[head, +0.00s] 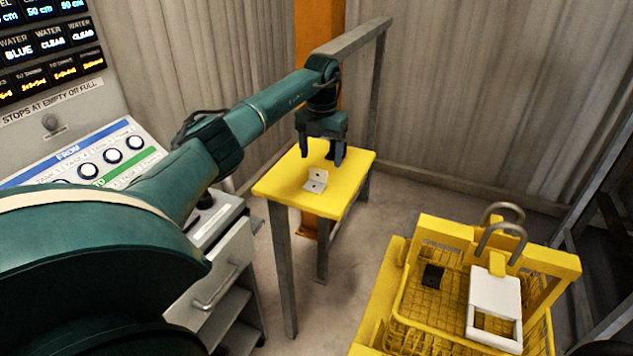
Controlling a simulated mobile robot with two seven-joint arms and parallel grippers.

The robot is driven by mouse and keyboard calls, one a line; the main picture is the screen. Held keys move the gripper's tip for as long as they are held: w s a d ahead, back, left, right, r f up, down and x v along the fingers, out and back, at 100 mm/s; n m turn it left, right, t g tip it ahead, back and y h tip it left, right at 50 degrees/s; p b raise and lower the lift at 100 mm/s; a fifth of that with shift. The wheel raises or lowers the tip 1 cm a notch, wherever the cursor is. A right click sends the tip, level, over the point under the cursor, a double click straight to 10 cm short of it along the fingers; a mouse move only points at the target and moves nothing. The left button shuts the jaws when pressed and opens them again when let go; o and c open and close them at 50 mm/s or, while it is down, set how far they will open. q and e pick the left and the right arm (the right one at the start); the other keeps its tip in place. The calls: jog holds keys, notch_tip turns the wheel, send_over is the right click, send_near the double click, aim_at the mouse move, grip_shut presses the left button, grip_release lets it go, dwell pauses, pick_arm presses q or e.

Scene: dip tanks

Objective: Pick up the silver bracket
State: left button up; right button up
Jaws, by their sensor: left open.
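The silver bracket (315,181) is a small, pale, bent plate with holes. It lies on the yellow table top (350,165). My left gripper (323,160) is open and points down above the table, just behind and slightly above the bracket in the picture. Its fingers are apart with nothing seen between them, and it does not appear to touch the bracket. A dark patch, perhaps a shadow or a small part, shows by the right finger. My right gripper is not in view.
A control panel (95,150) with knobs stands at left, above a grey drawer cabinet (225,265). A grey rail rises behind the table. Floor is clear between table and basket.

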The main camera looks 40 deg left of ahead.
aim_at(319, 172)
pick_arm(q)
jog(key=f, duration=0.6)
jog(key=shift+a+f, duration=0.2)
jog(key=shift+a, duration=0.15)
jog(key=c, duration=1.1)
